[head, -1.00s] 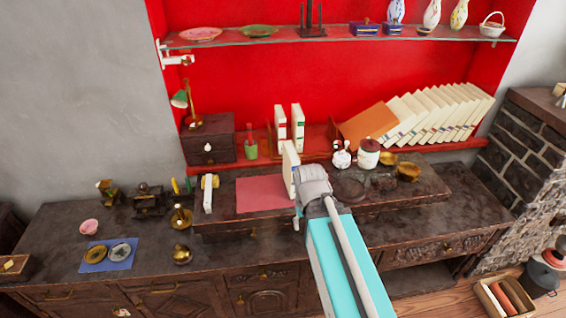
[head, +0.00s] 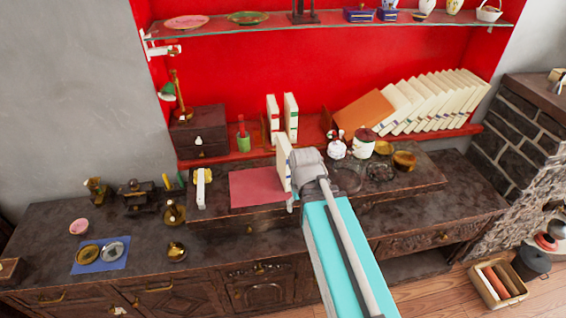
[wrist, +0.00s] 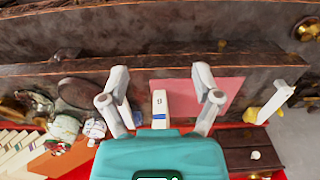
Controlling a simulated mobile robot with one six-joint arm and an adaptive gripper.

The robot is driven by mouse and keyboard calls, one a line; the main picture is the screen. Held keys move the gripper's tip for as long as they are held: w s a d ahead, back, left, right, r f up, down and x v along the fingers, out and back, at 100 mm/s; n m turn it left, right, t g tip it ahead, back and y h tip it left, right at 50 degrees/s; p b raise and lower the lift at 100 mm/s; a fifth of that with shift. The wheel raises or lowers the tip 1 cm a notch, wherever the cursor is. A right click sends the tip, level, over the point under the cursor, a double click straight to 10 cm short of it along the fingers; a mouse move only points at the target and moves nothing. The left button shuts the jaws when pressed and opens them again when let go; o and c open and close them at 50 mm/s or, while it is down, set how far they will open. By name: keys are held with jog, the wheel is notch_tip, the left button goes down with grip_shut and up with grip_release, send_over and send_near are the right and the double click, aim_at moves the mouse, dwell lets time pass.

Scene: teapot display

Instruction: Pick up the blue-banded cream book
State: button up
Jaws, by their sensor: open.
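The cream book with a blue band (head: 283,160) stands upright at the right edge of the pink mat (head: 257,188) on the raised top of the dark cabinet. My gripper (head: 293,192) is beside it on the right in the head view, with its fingers mostly hidden. In the wrist view, the fingers of my gripper (wrist: 161,78) are spread apart and the cream book (wrist: 159,103) shows between them, its blue band near the palm. Gaps show on both sides of the book, so it is not clasped.
Two cream books (head: 291,118) stand on the red ledge behind. A white jar with a red lid (head: 364,145) and brass bowls stand to the right. A leaning row of cream books (head: 430,103) and an orange one fill the back right. A glass shelf (head: 330,37) hangs above.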

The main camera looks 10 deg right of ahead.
aim_at(285, 143)
jog(key=w+r+t+p, duration=0.1)
jog(key=w+r+p, duration=0.2)
jog(key=w, duration=0.5)
jog(key=w+d+r+t+p, duration=0.1)
jog(key=w+r+p, duration=0.3)
jog(key=w, duration=0.4)
jog(key=w+r+t+p, duration=0.2)
jog(key=w+r+p, duration=0.2)
jog(key=w, duration=0.4)
jog(key=shift+d+r+n+t, duration=0.3)
jog(key=shift+r+n, duration=0.1)
jog(key=shift+r, duration=0.5)
jog(key=shift+f, duration=0.15)
jog(key=b+x, duration=0.8)
jog(key=shift+a+f, duration=0.2)
jog(key=shift+a+b+x, duration=0.15)
jog(key=shift+b+x, duration=1.1)
jog(key=shift+x, duration=0.05)
jog(key=shift+a+b+x, duration=0.1)
jog(key=shift+b+x, duration=1.1)
jog(key=shift+x, duration=0.1)
jog(key=shift+f, duration=0.25)
jog(key=shift+s, duration=0.1)
jog(key=shift+c, duration=0.2)
grip_shut()
